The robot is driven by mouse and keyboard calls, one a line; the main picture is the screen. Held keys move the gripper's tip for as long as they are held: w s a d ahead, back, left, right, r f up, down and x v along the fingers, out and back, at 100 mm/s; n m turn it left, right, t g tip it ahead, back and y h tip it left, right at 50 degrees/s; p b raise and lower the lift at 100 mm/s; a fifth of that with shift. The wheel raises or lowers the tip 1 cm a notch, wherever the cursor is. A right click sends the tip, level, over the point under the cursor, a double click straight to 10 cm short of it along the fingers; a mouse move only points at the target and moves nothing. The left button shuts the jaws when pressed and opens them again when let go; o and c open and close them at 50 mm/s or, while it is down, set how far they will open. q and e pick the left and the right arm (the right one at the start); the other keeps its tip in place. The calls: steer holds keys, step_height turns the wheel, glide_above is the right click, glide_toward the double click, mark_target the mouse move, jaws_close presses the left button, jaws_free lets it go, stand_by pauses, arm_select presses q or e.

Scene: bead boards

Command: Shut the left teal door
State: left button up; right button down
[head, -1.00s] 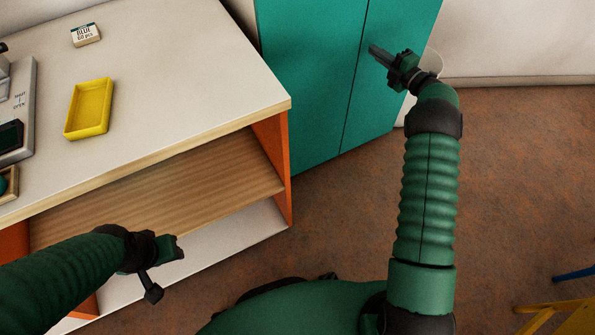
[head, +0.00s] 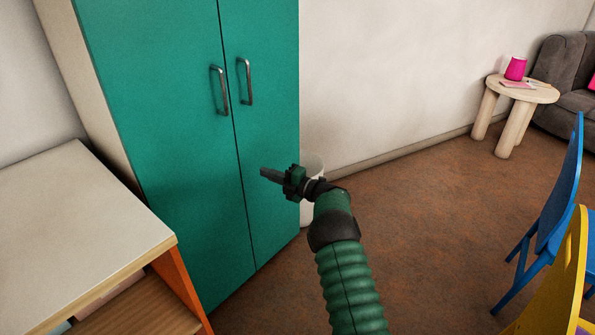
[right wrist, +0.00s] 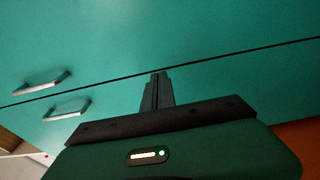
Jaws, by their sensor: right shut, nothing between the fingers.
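The teal cabinet has two doors side by side. The left teal door (head: 165,130) and the right teal door (head: 268,130) look flush, with a thin dark seam between them. The left door's handle (head: 219,91) and the right door's handle (head: 245,81) flank the seam. My right gripper (head: 266,173) is shut and empty, in front of the lower part of the doors near the seam; I cannot tell whether it touches. In the right wrist view its fingers (right wrist: 157,90) point at the doors close to the seam, with both handles at left. My left gripper is out of view.
A white-topped table (head: 80,220) with an orange side stands at left, beside the cabinet. Blue (head: 556,215) and yellow (head: 560,290) chairs stand at right. A round side table (head: 522,92) is farther back. Floor between is clear.

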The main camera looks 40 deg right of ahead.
steer(key=d+p, duration=0.1)
steer(key=d, duration=0.8)
steer(key=shift+f, duration=0.25)
